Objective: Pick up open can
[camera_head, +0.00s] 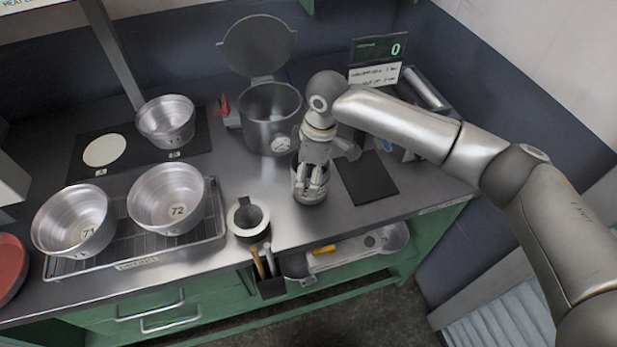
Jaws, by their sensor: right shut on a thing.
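The open can (309,196) is a grey metal cylinder standing upright on the steel counter, right of the dark-rimmed cup. My right gripper (314,190) reaches down into the can's open top from above, and its fingers hide part of the rim and inside. It is shut on the can, seemingly at its wall. Whether the can's base touches the counter is hard to tell. My left gripper is not in view.
Pans (74,222) and (168,198) labelled 71 and 72 stand on a wire rack (150,257); another pan (166,121) sits behind. A lidded pot (271,118) stands behind the can. A dark mat (367,178) lies clear at right.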

